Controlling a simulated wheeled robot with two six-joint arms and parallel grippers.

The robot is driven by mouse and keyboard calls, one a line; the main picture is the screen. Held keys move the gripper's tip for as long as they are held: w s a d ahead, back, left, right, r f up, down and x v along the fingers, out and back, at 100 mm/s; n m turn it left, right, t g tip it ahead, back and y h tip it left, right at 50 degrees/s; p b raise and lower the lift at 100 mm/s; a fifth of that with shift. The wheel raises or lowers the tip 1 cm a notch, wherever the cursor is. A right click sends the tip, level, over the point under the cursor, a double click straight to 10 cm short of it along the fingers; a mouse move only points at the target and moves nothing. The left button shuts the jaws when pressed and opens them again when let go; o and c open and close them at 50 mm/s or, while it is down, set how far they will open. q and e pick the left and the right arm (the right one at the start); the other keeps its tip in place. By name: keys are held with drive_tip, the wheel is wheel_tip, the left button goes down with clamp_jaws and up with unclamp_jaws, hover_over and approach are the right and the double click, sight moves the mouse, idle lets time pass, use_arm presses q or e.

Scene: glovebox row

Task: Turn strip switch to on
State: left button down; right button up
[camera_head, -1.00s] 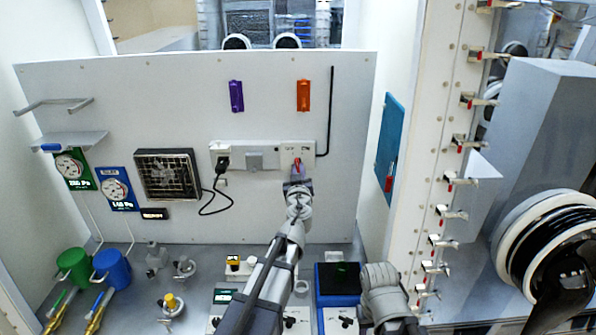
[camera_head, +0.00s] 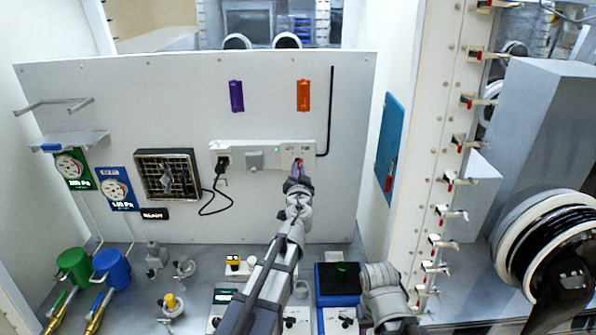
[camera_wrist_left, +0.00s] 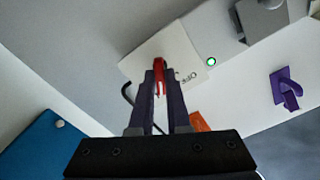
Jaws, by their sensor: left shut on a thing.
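The white power strip (camera_head: 270,157) runs along the back panel. A square white switch plate (camera_head: 290,149) is at its right end. The red switch lever (camera_wrist_left: 160,72) stands out from that plate, between my left fingertips in the left wrist view. My left gripper (camera_head: 298,172) is shut on the lever; the plate also shows in the left wrist view (camera_wrist_left: 185,48). A green light (camera_wrist_left: 211,61) glows on the strip beside the plate; it also shows in the head view (camera_head: 277,149). My right gripper cannot be made out.
A black plug (camera_head: 223,162) with a cable sits at the strip's left end. A purple hook (camera_head: 236,96) and an orange hook (camera_head: 303,95) are on the panel above. A square fan (camera_head: 167,174) is further left. A blue tray (camera_head: 338,290) and small items stand below.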

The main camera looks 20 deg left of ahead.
idle(0.3)
use_arm(q)
drive_tip(key=c, duration=0.9)
unclamp_jaws()
drive_tip(key=shift+s, duration=0.15)
drive_tip(key=v, duration=0.7)
drive_tip(key=shift+s+d, duration=0.2)
drive_tip(key=shift+s, duration=0.1)
